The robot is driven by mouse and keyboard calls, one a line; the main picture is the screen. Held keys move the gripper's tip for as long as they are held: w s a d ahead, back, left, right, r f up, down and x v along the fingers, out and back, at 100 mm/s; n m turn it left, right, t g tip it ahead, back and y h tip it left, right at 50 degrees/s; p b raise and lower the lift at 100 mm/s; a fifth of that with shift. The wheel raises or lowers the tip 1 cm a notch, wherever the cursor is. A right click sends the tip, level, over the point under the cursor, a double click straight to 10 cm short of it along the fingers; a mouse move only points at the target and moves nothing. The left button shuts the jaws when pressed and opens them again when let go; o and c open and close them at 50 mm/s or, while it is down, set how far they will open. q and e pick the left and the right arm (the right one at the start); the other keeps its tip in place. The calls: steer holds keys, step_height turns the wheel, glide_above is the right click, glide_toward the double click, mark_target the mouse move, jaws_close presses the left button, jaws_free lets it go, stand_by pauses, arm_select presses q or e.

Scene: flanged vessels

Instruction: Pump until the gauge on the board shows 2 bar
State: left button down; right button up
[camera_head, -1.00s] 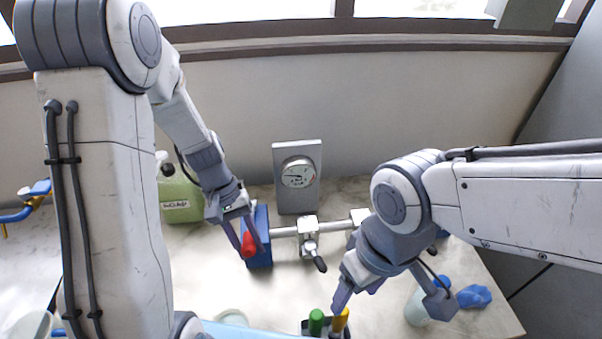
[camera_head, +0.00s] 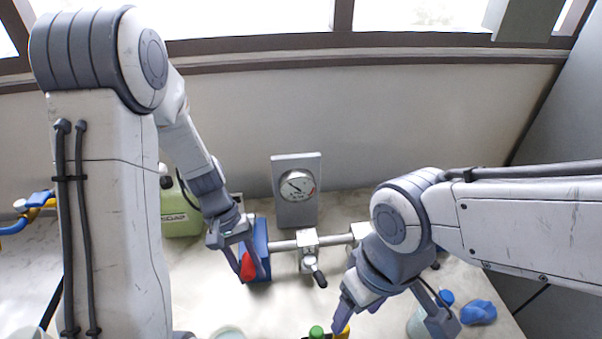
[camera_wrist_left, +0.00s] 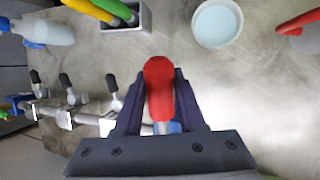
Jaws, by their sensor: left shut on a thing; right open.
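The gauge (camera_head: 297,186) is a round white dial on an upright grey board (camera_head: 297,215) at the back of the table. A thin dark needle slants across it; its figures are too small to read. The pump (camera_head: 261,235) is a blue block on the left end of a silver pipe. My left gripper (camera_head: 248,272) is shut on the pump's red handle (camera_head: 248,262). In the left wrist view the red grip (camera_wrist_left: 159,85) stands between the two fingers. My right gripper (camera_head: 357,306) is open and empty, above the front right of the table.
A valve (camera_head: 309,240) with a black-tipped lever (camera_head: 318,277) sits on the pipe right of the pump. A green canister (camera_head: 180,210) stands behind my left arm. Green and yellow handles (camera_wrist_left: 110,10) stand in a holder near my right gripper. A white bowl (camera_wrist_left: 217,22) stands in front.

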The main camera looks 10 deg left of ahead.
mark_target(249, 262)
arm_select(q)
steer(key=r, duration=0.1)
steer(key=r+p, duration=0.1)
steer(key=shift+w+a+r, duration=0.1)
steer(key=shift+w+r, duration=0.25)
steer(key=shift+r, duration=0.05)
steer(key=shift+w+f, duration=0.1)
steer(key=shift+f, duration=0.1)
arm_select(e)
steer(key=shift+r, duration=1.15)
stand_by(0.4)
arm_select(q)
step_height(249, 262, down, 10)
steer(key=s+f+b, duration=0.1)
steer(key=s+b, duration=0.1)
steer(key=b, duration=0.8)
arm_select(e)
step_height(249, 262, down, 9)
arm_select(q)
steer(key=r+p, duration=0.3)
steer(key=w+r+p, duration=0.1)
steer(key=r+p, duration=0.6)
steer(key=r, duration=0.1)
steer(key=shift+w, duration=0.3)
steer(key=shift+w+r+p, duration=0.2)
steer(key=shift+r+p, duration=0.05)
steer(key=shift+p, duration=0.25)
steer(key=shift+f, duration=0.25)
arm_select(e)
step_height(249, 262, up, 10)
